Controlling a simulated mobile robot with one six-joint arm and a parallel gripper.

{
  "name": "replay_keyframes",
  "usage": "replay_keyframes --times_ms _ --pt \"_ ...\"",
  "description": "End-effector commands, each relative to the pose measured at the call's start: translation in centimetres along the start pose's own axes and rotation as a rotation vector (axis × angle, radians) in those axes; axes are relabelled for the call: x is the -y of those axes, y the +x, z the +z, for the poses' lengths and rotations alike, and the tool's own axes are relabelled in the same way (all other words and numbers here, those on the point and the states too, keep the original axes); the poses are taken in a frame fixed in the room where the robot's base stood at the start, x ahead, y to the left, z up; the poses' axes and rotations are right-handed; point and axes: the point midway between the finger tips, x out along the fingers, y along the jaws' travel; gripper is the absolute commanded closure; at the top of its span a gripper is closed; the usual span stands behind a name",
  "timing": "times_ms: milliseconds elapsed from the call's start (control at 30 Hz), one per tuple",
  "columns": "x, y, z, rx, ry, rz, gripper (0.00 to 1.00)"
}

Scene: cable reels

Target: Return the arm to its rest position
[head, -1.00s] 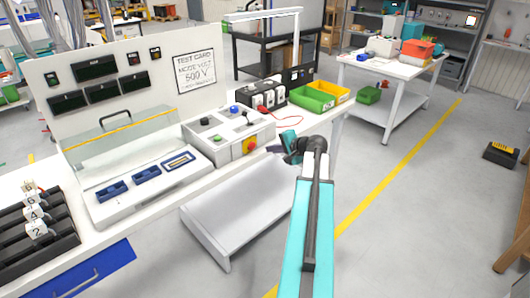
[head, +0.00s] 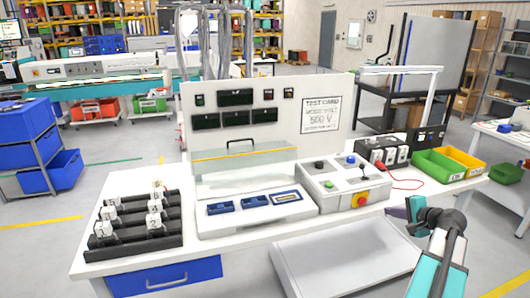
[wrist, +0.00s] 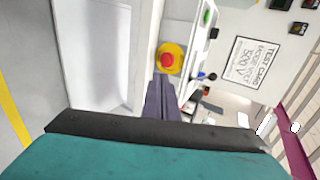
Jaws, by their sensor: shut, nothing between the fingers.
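My gripper (head: 402,210) shows at the lower right of the head view, just off the front edge of the white bench (head: 262,232), right of the red emergency button (head: 361,200). My arm rises from the lower right corner, with its wrist bent toward the bench. In the wrist view my gripper's fingers (wrist: 158,88) lie together with nothing between them. The button on its yellow base (wrist: 172,60) shows just beyond the fingertips in that view. I see no contact with the bench.
The grey control box (head: 340,188) and the test panel with its card (head: 320,116) stand on the bench. A black rack (head: 130,240) of numbered white pieces is at the left. Green (head: 436,166) and yellow bins are at the right. A pale tray (head: 340,272) sits below the bench front.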

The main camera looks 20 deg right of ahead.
Motion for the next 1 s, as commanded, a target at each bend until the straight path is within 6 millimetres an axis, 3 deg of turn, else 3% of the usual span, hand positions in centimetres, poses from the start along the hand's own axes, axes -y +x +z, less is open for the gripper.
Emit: replay_keyframes --times_ms 167,367,700,1000 --pt "-1.2 1.6 1.8 0.03 -0.017 0.03 1.0" --pt "-4.8 5.9 7.1 0.114 -0.07 0.12 1.0" --pt "-13.9 12.6 19.8 0.314 -0.225 0.326 1.0" --pt "-22.6 14.9 30.6 0.495 -0.387 0.504 1.0"
